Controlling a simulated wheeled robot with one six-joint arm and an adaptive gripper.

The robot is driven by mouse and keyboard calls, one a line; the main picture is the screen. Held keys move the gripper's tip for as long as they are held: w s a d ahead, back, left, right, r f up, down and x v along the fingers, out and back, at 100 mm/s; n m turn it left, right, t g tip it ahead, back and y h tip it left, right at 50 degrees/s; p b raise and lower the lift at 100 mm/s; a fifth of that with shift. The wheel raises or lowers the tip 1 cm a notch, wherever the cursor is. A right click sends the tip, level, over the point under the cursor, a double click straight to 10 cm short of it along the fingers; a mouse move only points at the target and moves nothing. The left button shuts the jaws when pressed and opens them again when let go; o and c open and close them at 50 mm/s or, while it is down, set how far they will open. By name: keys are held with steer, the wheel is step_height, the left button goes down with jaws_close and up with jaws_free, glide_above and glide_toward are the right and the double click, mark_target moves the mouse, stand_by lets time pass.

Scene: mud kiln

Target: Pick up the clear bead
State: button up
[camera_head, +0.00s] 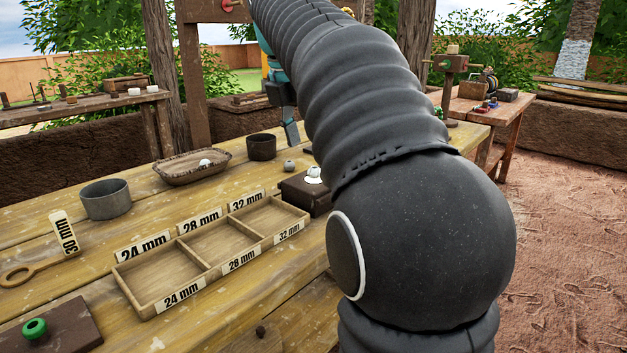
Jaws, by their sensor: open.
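No bead is plainly see-through at this size. A whitish bead (313,173) sits on a small dark block (300,194) beside the sorting tray, partly near my arm's outline. I cannot tell which is the clear one. My gripper (296,138) is open above the table's far side, behind the grey bead and apart from it; my arm hides part of it.
An empty three-part tray (190,290) is labelled 24, 28 and 32 mm. A grey bowl (106,199), a dark cup (262,147), a ring gauge (18,275) and a green bead (34,328) on a dark board stand around it. My arm covers the table's right side.

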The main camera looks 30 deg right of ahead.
mark_target(313, 168)
steer(key=shift+w+b+x, duration=0.15)
steer(key=shift+b+x, duration=0.3)
steer(key=shift+x, duration=1.2)
steer(key=shift+w+b+x, duration=0.1)
steer(key=shift+b+x, duration=0.3)
steer(key=shift+x, duration=1.3)
steer(key=shift+d+r, duration=0.15)
steer(key=c, duration=1)
steer(key=shift+r, duration=0.45)
step_height(313, 168, up, 4)
steer(key=shift+d+f+p, duration=0.1)
steer(key=shift+d+p, duration=0.1)
steer(key=shift+p, duration=0.75)
steer(key=s+d+r, duration=0.1)
steer(key=d+r, duration=0.1)
steer(key=d, duration=0.1)
steer(key=s+d+r+p, duration=0.1)
steer(key=s+d+r, duration=0.1)
steer(key=d, duration=0.1)
steer(key=s+d+r+p, duration=0.1)
steer(key=s+d+r, duration=0.1)
steer(key=d, duration=0.2)
steer(key=shift+s+r, duration=0.15)
steer(key=shift+s, duration=0.1)
steer(key=shift+a, duration=0.1)
